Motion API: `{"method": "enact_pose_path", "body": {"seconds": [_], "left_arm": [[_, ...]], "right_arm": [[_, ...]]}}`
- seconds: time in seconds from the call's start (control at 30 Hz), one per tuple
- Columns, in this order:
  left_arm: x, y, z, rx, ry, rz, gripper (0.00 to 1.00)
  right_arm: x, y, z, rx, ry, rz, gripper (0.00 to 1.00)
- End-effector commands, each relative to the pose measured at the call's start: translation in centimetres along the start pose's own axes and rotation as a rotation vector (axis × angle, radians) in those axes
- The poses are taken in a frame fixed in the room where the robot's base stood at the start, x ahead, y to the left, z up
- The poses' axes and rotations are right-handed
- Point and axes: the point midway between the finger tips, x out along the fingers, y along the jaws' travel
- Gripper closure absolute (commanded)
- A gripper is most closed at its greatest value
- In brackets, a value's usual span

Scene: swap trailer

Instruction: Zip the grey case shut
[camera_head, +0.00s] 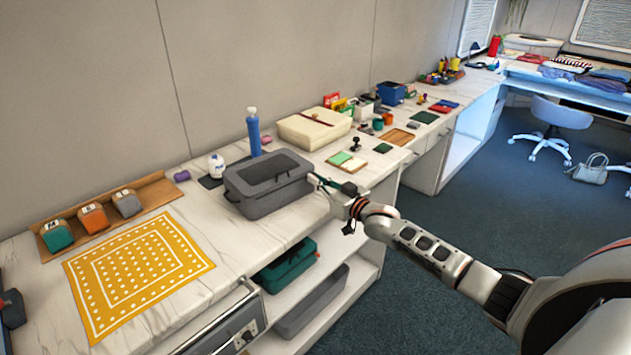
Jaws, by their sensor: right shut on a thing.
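The grey case (268,203) sits on the white marble-look counter, left of the picture's middle. Its top has a raised rim around a darker recessed middle; I cannot tell how far the zip runs. My right gripper (318,181) is at the case's right end, low beside its upper rim. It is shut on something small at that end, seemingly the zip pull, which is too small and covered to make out. My left gripper is not in view.
A blue bottle (253,132) and a white item (216,165) stand behind the case. A cream box (313,128) and a notepad (347,161) lie to its right. A yellow patterned cloth (136,268) covers the counter at left. A shelf below holds a green case (287,267).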

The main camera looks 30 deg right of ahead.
Motion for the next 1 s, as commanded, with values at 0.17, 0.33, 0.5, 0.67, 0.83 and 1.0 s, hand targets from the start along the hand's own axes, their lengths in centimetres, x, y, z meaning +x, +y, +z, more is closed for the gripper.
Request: {"method": "enact_pose_path", "body": {"seconds": [0.17, 0.33, 0.5, 0.67, 0.83, 1.0], "left_arm": [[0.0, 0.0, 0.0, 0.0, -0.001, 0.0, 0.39], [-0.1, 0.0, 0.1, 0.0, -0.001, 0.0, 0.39], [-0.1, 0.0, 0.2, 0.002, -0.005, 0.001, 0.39], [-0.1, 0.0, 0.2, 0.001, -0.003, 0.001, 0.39], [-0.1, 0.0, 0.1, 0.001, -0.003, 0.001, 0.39], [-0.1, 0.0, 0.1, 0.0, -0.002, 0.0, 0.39]], "right_arm": [[0.0, 0.0, -0.1, 0.0, 0.002, 0.0, 0.76], [0.0, 0.0, -0.1, 0.0, 0.001, 0.0, 0.76], [-0.2, 0.0, 0.0, 0.0, 0.0, 0.0, 0.76], [-1.6, 0.0, 0.2, 0.001, -0.001, 0.0, 0.76], [-4.3, 0.0, 0.2, 0.0, -0.002, 0.0, 0.76], [-7.2, -0.1, 0.2, 0.0, -0.002, 0.0, 0.76]]}}
